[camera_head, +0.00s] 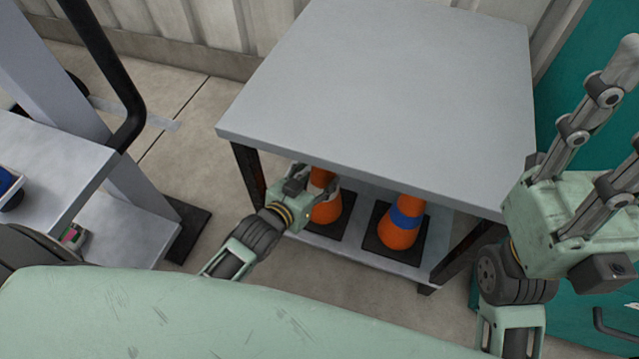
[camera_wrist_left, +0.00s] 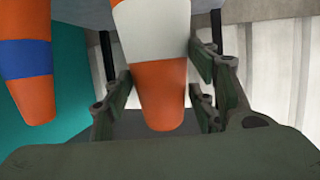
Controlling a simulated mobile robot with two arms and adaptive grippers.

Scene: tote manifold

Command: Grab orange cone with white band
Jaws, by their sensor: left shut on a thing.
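The orange cone with a white band (camera_wrist_left: 158,92) fills the middle of the left wrist view, between the two fingers of my left gripper (camera_wrist_left: 163,92). In the head view this cone (camera_head: 328,208) stands on the lower shelf (camera_head: 356,243) of the grey table, and its upper part is partly hidden by my left gripper (camera_head: 312,190) and the tabletop. My left gripper is shut on it. My right gripper (camera_head: 610,125) is raised at the right, with its fingers apart and nothing between them.
A cone with a blue band (camera_head: 400,228) stands just right of the held one; it also shows in the left wrist view (camera_wrist_left: 28,62). The grey tabletop (camera_head: 390,85) is bare and overhangs the shelf. A shelved cart (camera_head: 60,165) stands at the left.

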